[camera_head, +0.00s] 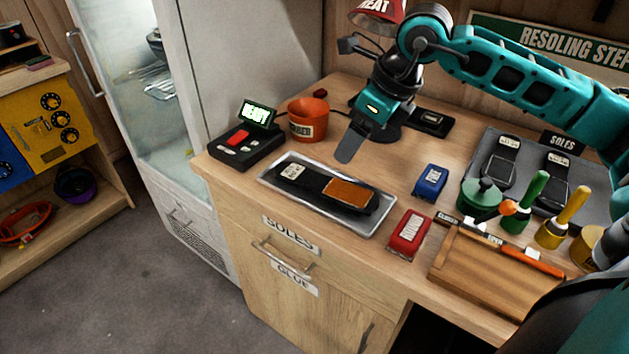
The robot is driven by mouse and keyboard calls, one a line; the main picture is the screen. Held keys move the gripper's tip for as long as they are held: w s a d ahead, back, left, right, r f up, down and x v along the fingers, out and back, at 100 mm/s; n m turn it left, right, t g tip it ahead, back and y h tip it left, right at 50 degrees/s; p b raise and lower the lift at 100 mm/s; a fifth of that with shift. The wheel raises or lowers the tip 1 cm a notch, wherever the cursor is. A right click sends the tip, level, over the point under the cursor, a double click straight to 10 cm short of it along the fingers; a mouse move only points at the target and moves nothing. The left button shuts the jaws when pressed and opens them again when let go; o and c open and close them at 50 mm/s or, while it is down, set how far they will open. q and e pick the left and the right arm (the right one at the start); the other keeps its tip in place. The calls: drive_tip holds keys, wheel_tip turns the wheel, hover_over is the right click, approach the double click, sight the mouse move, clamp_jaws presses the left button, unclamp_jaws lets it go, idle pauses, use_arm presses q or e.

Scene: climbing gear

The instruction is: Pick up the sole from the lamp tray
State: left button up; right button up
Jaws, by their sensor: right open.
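A red lamp shade marked HEAT (376,14) hangs at the top, partly cut off. Behind my right gripper, a flat black piece with a pale mark (432,122) lies on the bench; I cannot tell if it is a sole or a tray. A metal tray (382,224) at the bench front holds a long dark sole-like item (318,184) with a white label and a brown patch. My right gripper (350,146) is open and empty, pointing down above the bench behind the metal tray. My left gripper is not in view.
A grey SOLES tray (477,162) holds dark soles at right. A blue block (430,180), a red block (409,234), a green pot (480,196) and a wooden tool block (490,262) stand nearby. An orange tub (307,119) and black device (247,147) are at left.

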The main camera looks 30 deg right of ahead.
approach(327, 184)
drive_tip(key=shift+x, duration=1.15)
drive_tip(key=x, duration=0.5)
drive_tip(key=shift+f+p, duration=0.3)
drive_tip(key=shift+f, duration=0.05)
drive_tip(key=c, duration=0.9)
drive_tip(key=shift+c, duration=0.2)
drive_tip(key=shift+r, duration=0.15)
